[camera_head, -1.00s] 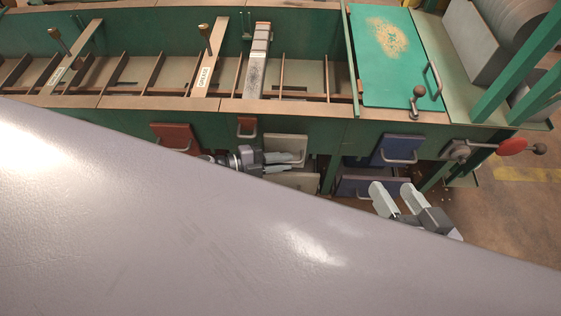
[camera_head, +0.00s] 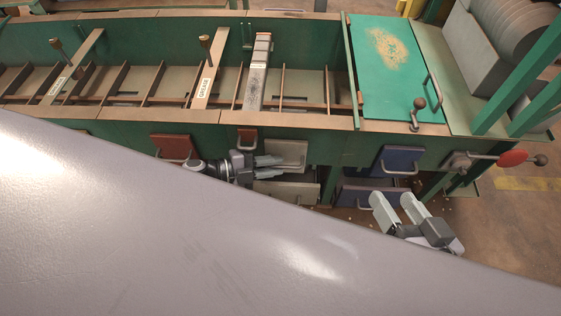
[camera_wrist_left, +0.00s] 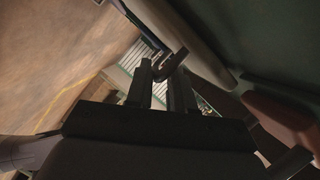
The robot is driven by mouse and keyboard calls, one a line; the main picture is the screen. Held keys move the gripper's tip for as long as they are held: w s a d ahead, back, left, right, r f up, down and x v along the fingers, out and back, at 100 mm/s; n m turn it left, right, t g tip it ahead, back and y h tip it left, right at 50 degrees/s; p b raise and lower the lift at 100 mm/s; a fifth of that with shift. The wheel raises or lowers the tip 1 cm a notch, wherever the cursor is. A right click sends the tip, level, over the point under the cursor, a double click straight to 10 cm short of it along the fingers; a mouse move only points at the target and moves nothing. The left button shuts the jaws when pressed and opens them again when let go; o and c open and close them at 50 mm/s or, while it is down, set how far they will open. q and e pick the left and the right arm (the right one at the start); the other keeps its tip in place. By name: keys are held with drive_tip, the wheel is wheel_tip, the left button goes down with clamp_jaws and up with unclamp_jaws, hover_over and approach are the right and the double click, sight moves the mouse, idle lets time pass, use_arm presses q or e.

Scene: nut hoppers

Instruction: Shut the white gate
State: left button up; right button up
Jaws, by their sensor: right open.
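A pale, whitish gate panel (camera_head: 291,151) is on the green hopper front, just right of my left gripper. A second pale panel (camera_head: 288,191) with a handle is below it; I cannot tell how far either is shut. My left gripper (camera_head: 280,166) points right in front of the upper panel, its fingers slightly apart. In the left wrist view a dark hooked bar (camera_wrist_left: 171,64) shows at the fingertips; I cannot tell if they touch. My right gripper (camera_head: 393,203) is open and empty below the blue gates.
Blue gates (camera_head: 398,158) and a red gate (camera_head: 172,147) are on the same front. A large grey surface covers the lower view. Open floor shows at the far right.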

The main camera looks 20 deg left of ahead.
use_arm(q)
drive_tip(key=p+v, duration=0.1)
drive_tip(key=v, duration=0.3)
drive_tip(key=shift+s+a+r, duration=0.1)
drive_tip(key=shift+s+a, duration=0.05)
drive_tip(key=shift+a, duration=0.15)
use_arm(e)
drive_tip(key=shift+w+a+r, duration=0.2)
drive_tip(key=shift+w+a, duration=0.1)
drive_tip(key=shift+f, duration=0.1)
